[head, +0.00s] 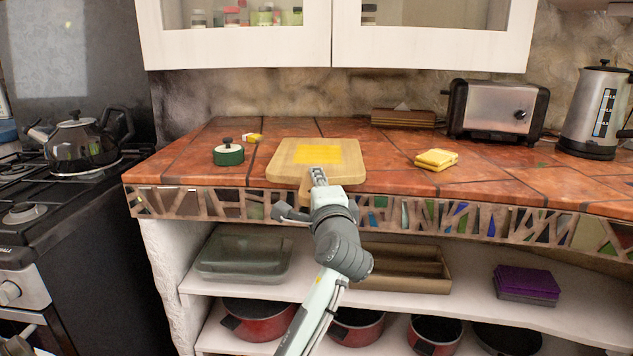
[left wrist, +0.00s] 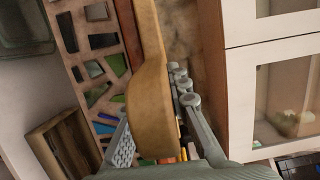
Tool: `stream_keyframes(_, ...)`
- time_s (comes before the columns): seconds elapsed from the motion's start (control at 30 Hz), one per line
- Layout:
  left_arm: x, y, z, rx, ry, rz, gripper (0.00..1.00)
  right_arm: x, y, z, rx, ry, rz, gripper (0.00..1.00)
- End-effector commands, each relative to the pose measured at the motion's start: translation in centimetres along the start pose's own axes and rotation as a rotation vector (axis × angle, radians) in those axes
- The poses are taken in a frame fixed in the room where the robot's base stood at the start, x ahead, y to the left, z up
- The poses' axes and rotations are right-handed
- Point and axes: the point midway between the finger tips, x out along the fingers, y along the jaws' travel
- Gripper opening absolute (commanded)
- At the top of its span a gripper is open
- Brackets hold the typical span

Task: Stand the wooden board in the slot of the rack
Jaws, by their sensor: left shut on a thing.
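The wooden board (head: 284,170) is pale, with a yellow patch on top, and lies flat at the counter's front middle. Its handle points toward the front edge. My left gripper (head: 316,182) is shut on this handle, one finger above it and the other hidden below. In the left wrist view the board (left wrist: 152,100) shows edge-on between the two fingers. A low brown wooden holder (head: 403,118) with a pale piece in its top stands at the back, against the wall. It may be the rack; its slot is not clear. My right gripper is not in view.
A green pot (head: 229,156) and a small yellow packet (head: 252,138) are left of the board. Yellow sponges (head: 436,159) lie to the right. A toaster (head: 497,109) and a kettle (head: 597,110) stand at the back right. The counter between board and holder is mostly clear.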

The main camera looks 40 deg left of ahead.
Motion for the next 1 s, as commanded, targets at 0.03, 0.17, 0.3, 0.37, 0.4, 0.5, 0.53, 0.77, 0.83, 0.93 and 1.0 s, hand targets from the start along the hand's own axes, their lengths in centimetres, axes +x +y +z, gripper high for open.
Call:
stream_keyframes(0.03, 0.0, -0.2, 0.0, -0.002, 0.000, -0.008, 0.00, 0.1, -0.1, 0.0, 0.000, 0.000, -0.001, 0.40)
stream_keyframes(0.17, 0.0, -0.1, 0.0, -0.003, 0.001, -0.008, 0.22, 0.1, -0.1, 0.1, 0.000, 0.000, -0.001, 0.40)
stream_keyframes(0.3, 0.0, 0.0, 0.0, -0.002, 0.000, -0.006, 0.39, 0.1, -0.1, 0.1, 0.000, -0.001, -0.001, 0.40)
stream_keyframes(0.37, 0.0, 0.0, 0.0, -0.001, 0.000, -0.005, 0.41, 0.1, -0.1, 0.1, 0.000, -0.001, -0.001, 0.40)
stream_keyframes(0.4, 0.0, 0.1, 0.0, -0.001, 0.000, -0.004, 0.41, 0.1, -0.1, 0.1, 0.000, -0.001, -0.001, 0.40)
stream_keyframes(0.5, 0.0, 0.1, 0.0, -0.001, 0.000, -0.003, 0.41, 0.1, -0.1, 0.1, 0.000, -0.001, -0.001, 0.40)
stream_keyframes(0.53, 0.0, 0.1, 0.0, -0.001, 0.000, -0.003, 0.41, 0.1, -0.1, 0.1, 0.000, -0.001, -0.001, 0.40)
stream_keyframes(0.77, -1.3, 0.5, -0.1, 0.002, 0.001, 0.004, 0.41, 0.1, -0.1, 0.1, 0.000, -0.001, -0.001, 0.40)
stream_keyframes(0.83, -2.5, 0.4, -0.1, 0.000, 0.003, 0.004, 0.41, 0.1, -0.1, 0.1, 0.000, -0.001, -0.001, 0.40)
stream_keyframes(0.93, -4.7, 0.4, -0.1, -0.001, 0.003, 0.003, 0.41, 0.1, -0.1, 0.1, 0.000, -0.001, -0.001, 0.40)
stream_keyframes(1.0, -6.3, 0.3, 0.0, -0.002, 0.003, 0.002, 0.41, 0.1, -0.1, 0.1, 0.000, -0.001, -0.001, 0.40)
